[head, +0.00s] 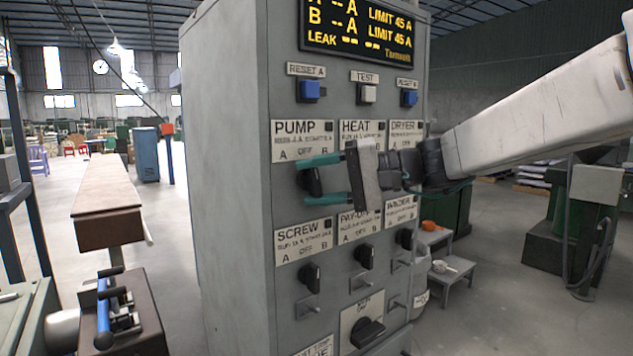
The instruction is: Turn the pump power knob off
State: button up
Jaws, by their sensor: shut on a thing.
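The grey control cabinet (228,200) stands in the middle of the head view. Its PUMP label (297,141) is at the left of the upper knob row, with A and OFF marks below it. The black pump knob (313,183) sits under that label. My gripper (305,181) reaches in from the right, and its two teal fingers lie above and below the pump knob, closed on it. Which mark the knob points at I cannot tell. My gripper body covers the knob area under HEAT (358,133) and part of that under DRYER (403,132).
Below are the screw knob (309,274), the pay-off knob (364,255) and a larger black knob (367,332). Blue (309,90) and white (367,93) buttons sit above, under a lit display (360,28).

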jog(key=shift+f+m+y, duration=0.1)
jog(key=shift+m+y, duration=0.7)
jog(key=shift+y, duration=0.1)
jog(key=o, duration=1)
jog(key=shift+s+d, duration=0.25)
jog(key=shift+d, duration=1.05)
jog(key=shift+s+d, duration=0.25)
jog(key=shift+d, duration=1)
jog(key=shift+s+d, duration=0.25)
jog(key=shift+d, duration=1.05)
